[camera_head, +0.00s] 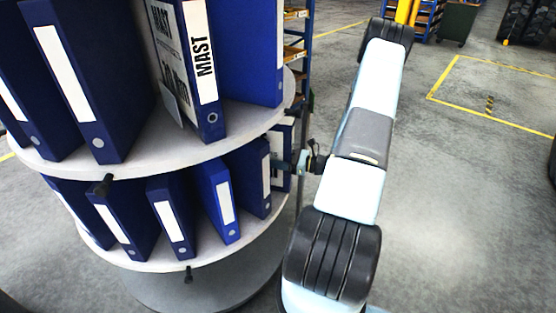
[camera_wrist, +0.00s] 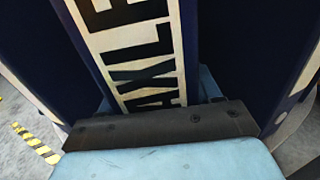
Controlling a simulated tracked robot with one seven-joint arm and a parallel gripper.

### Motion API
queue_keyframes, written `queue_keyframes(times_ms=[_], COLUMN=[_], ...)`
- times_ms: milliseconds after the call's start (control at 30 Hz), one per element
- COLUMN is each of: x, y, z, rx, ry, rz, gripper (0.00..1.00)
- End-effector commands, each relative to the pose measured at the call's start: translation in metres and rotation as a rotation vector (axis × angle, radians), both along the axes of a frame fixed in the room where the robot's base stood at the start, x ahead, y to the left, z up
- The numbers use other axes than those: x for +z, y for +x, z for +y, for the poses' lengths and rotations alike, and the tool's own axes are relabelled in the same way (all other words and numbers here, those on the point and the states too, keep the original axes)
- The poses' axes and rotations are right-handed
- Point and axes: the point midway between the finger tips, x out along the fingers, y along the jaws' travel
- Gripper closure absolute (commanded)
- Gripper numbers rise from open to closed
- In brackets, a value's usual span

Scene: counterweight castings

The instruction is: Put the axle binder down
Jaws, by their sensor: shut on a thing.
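The axle binder (camera_wrist: 133,50) fills the middle of the wrist view, its white label reading "AXLE" on a blue spine. My gripper (camera_wrist: 160,125) is shut on the binder near the label's lower end. In the head view my gripper (camera_head: 286,165) is at the right edge of the lower shelf tier (camera_head: 240,238), partly hidden by my arm. A blue binder with a white label there, the axle binder (camera_head: 279,140), is mostly hidden behind another binder. I cannot tell whether it rests on the shelf.
Several blue binders (camera_head: 170,222) stand on the round lower tier. The upper tier (camera_head: 215,148) holds more, including the mast binder (camera_head: 190,60). Dark blue surfaces flank the axle binder closely in the wrist view. Open concrete floor (camera_head: 455,190) lies to the right.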

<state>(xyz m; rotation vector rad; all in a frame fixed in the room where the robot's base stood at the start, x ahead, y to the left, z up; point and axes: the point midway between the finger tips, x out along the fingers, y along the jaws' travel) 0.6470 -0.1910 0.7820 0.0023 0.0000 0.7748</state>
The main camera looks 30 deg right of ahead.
Motion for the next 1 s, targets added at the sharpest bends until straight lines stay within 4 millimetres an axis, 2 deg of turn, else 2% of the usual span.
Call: queue_keyframes(times_ms=[167, 200, 400, 467, 767, 1000], x=[0.000, -0.001, -0.001, -0.001, -0.001, -0.001], y=[0.000, 0.000, 0.000, 0.000, -0.002, -0.023], z=[0.000, 0.000, 0.001, 0.001, -0.001, -0.023], rx=[0.001, 0.001, 0.002, 0.002, 0.002, -0.001], ry=[0.000, -0.001, -0.001, -0.001, -0.001, -0.002], rz=[-0.001, 0.001, 0.000, 0.000, 0.000, -0.001], gripper=[1.00, 0.36, 0.17, 0.11, 0.11, 0.11])
